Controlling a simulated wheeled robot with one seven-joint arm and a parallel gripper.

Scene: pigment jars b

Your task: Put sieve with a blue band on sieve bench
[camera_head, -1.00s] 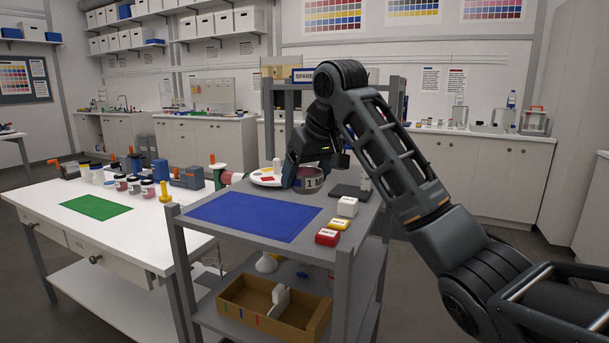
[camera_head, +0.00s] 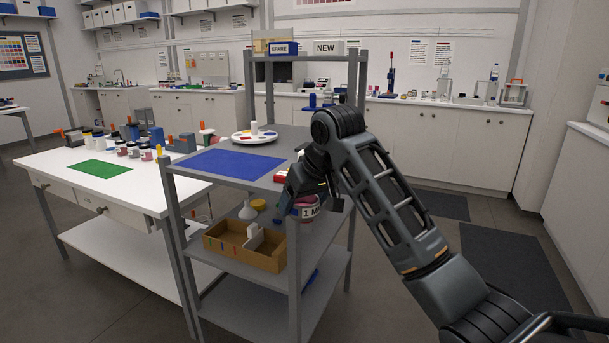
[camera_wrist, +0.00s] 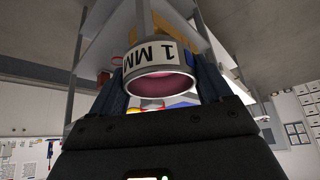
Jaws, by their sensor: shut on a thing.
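My gripper (camera_head: 308,196) is shut on a grey round sieve (camera_head: 307,209) with a white label, of which "1 M" shows. The wrist view shows the held sieve (camera_wrist: 158,66) tilted between the fingers, with "1 MM" on its label and a pinkish inside. I cannot make out a blue band on it. The sieve is in the air at the near right corner of the grey rack, below its top level. A blue mat (camera_head: 236,164) lies on the rack top (camera_head: 205,147). I cannot tell which surface is the sieve bench.
A brown divided tray (camera_head: 268,262), a white funnel (camera_head: 247,211) and a yellow lid are on the rack's middle shelf. The rack's corner post (camera_head: 294,265) stands close to the sieve. A white table (camera_head: 60,170) with jars is at left. Open floor lies right.

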